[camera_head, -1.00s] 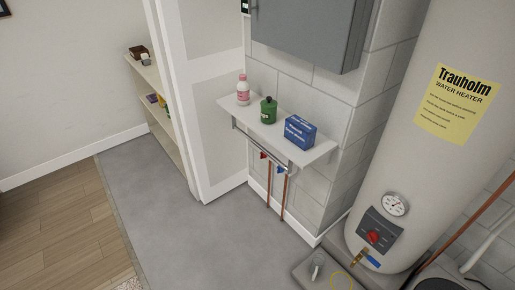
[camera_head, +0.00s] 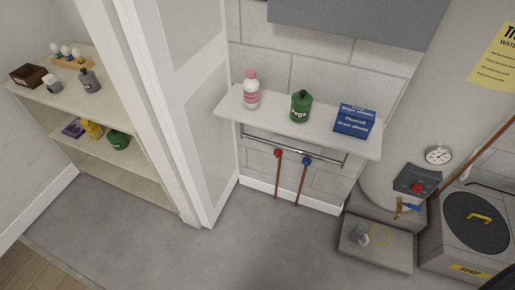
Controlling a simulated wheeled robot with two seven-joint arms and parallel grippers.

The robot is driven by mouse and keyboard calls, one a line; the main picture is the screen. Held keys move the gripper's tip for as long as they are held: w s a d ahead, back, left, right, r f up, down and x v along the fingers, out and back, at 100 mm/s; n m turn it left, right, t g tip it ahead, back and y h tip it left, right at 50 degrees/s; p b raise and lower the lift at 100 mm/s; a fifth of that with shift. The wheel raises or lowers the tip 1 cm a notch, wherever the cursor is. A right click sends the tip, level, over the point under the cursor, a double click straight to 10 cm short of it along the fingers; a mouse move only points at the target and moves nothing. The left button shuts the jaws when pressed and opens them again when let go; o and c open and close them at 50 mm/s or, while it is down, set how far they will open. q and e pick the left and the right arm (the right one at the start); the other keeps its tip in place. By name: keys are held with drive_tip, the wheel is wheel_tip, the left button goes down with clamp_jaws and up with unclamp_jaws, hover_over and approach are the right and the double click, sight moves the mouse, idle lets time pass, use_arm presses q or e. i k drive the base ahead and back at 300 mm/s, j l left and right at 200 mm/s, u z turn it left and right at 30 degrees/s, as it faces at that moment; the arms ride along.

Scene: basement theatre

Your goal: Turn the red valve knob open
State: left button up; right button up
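A red valve knob (camera_head: 278,153) sits at the top of a copper pipe on the wall, just below a metal rail under the white shelf. A blue valve knob (camera_head: 307,161) sits on a second copper pipe to its right. Another red knob (camera_head: 418,188) is on the dark control box of the water heater (camera_head: 395,150), at the right. I cannot tell from the picture whether the valve is open or closed. Neither of my grippers shows in the head view.
The white shelf (camera_head: 228,105) above the valves holds a pink-capped bottle (camera_head: 252,92), a green canister (camera_head: 301,107) and blue boxes (camera_head: 354,121). A sump lid (camera_head: 477,222) and low slab (camera_head: 372,262) are at right. The grey floor (camera_head: 240,245) in front is clear.

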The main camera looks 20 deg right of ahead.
sight(278, 152)
drive_tip(key=i+j, duration=0.15)
drive_tip(key=j, duration=0.25)
drive_tip(key=i+j+z, duration=0.15)
drive_tip(key=j, duration=0.6)
drive_tip(key=i+z, duration=0.05)
